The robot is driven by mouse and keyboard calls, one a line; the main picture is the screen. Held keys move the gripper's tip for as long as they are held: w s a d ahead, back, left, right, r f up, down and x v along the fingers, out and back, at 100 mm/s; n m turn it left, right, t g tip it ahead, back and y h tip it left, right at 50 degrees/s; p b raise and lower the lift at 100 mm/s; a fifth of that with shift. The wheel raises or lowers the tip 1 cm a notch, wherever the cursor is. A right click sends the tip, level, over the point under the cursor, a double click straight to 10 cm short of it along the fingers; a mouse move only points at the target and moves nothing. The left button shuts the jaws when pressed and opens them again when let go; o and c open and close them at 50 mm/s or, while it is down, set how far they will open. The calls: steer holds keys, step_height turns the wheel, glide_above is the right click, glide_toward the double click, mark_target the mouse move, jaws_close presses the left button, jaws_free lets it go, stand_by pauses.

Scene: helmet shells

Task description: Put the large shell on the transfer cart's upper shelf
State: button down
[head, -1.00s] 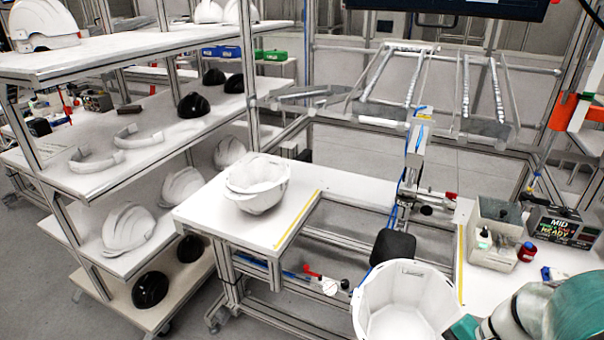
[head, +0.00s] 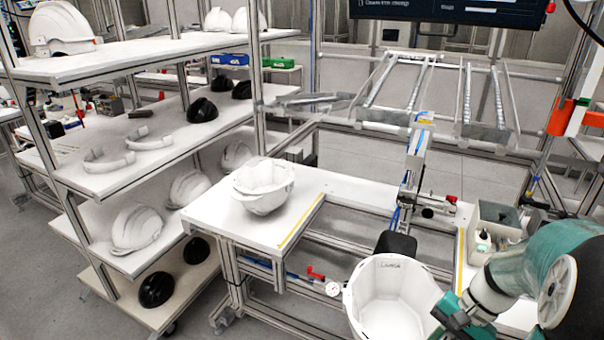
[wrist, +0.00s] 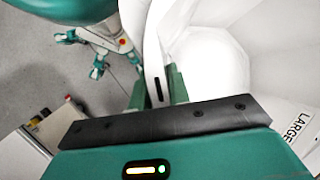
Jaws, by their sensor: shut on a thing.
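The large shell (head: 393,300) is a white, open, many-sided bowl at the bottom of the head view, with its opening facing up. Lettering shows inside its rim, and a "LARGE" label shows in the wrist view (wrist: 293,124). My gripper (head: 447,315) is shut on the shell's right rim in the head view. In the wrist view my gripper's fingers (wrist: 160,88) pinch the white wall between them. I cannot tell which structure is the transfer cart.
A rack (head: 150,165) on the left holds white and black helmets on several levels. The white bench (head: 225,225) has a yellow-edged gap beside a central fixture (head: 415,165). A grey bin (head: 492,225) stands at right. Grey floor is bare at lower left.

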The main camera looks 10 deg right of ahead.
mark_target(388, 315)
steer(key=w+a+f+n, duration=0.1)
steer(key=w+f, duration=0.1)
steer(key=w, duration=0.2)
steer(key=w+a+f+n+g, duration=0.1)
steer(key=w+n, duration=0.1)
steer(key=w, duration=0.3)
steer(key=w+a+f+n+g, duration=0.1)
steer(key=w+f, duration=0.1)
steer(key=w, duration=0.3)
steer(key=shift+f+h, duration=0.35)
steer(key=shift+h, duration=0.05)
steer(key=w+a+f+n+g+h, duration=0.1)
steer(key=w+a+f+n, duration=0.4)
steer(key=w+a+f, duration=0.7)
steer(key=shift+w+a+n+g, duration=0.4)
steer(key=shift+w+a, duration=0.2)
steer(key=shift+a, duration=0.3)
